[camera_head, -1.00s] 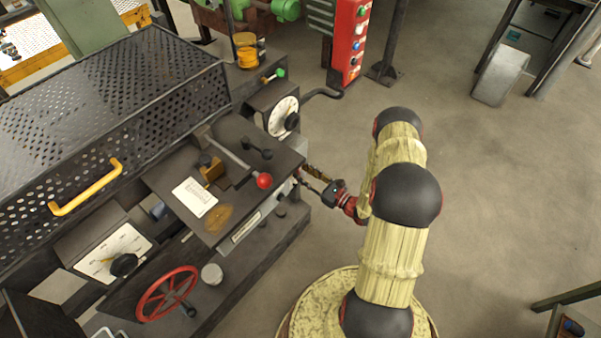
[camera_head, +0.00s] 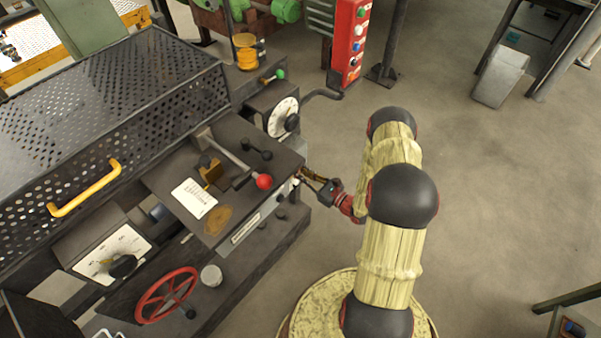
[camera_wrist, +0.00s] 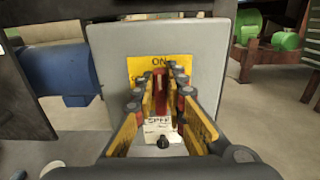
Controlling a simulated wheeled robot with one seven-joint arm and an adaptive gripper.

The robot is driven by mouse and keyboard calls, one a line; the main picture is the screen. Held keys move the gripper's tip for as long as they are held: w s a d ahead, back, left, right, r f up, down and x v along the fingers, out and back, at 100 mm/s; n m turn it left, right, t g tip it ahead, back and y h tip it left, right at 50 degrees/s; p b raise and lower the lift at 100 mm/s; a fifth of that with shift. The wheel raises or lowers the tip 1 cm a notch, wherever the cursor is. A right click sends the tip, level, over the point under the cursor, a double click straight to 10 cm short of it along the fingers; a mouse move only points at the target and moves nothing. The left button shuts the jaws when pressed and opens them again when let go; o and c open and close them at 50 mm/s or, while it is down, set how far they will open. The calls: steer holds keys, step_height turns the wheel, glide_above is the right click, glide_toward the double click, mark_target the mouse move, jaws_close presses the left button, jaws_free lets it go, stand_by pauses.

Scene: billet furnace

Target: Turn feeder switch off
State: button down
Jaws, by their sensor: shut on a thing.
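The feeder switch (camera_wrist: 160,76) is a red part in front of a yellow plate (camera_wrist: 136,69) marked ON at its top, on a grey box in the wrist view. The lower part of the plate is hidden by my fingers. My gripper (camera_wrist: 160,88) has its yellow fingers on both sides of the red switch and is shut on it. The exact switch position is hard to tell. In the head view my gripper (camera_head: 308,176) is at the right side of the machine, and the switch is too small to make out there.
A white label and a black knob (camera_wrist: 162,143) sit below the switch. A blue motor-like cylinder (camera_wrist: 62,70) is at the left of the box. On the machine are a red-knobbed lever (camera_head: 264,182), a dial (camera_head: 284,117) and a crank handle (camera_head: 325,94).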

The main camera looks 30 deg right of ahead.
steer(key=shift+n, duration=0.3)
steer(key=shift+s+a+f+n+b, duration=0.1)
steer(key=shift+a+f+n+b, duration=0.25)
steer(key=shift+n+b, duration=1.65)
steer(key=shift+s+a+f+n+b, duration=0.15)
steer(key=shift+a+f+n+b, duration=0.15)
steer(key=shift+n, duration=3.45)
steer(key=shift+s+a+f+n+b, duration=0.1)
steer(key=shift+a+f+n+b, duration=0.25)
steer(key=shift+n+b, duration=1.6)
steer(key=shift+n+p, duration=0.85)
steer(key=shift+n, duration=0.25)
steer(key=c, duration=1.8)
jaws_free()
steer(key=shift+d, duration=0.1)
steer(key=v, duration=1.2)
